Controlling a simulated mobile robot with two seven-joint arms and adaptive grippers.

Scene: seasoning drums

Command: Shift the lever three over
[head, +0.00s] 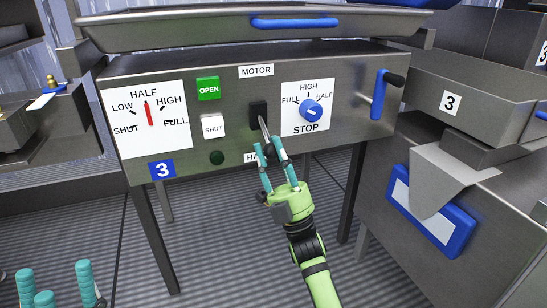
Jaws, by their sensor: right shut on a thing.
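A steel panel (230,75) carries a blue plate numbered 3 (162,170). A grey metal lever (264,126) sticks out of a black slot (257,110) below the MOTOR label. My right gripper (267,147), green with teal fingers, is in front of the panel and shut on the lever's lower end. The fingers hide part of that end and of a label below that begins "HA". My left gripper (56,272) shows only its teal fingers at the bottom left, spread apart and away from the panel.
A gauge with a red needle (149,116), a green OPEN button (208,88) and a white SHUT button (214,126) are left of the slot. A blue knob (312,110) and a blue crank (379,95) are on the right. A chute (445,175) stands far right.

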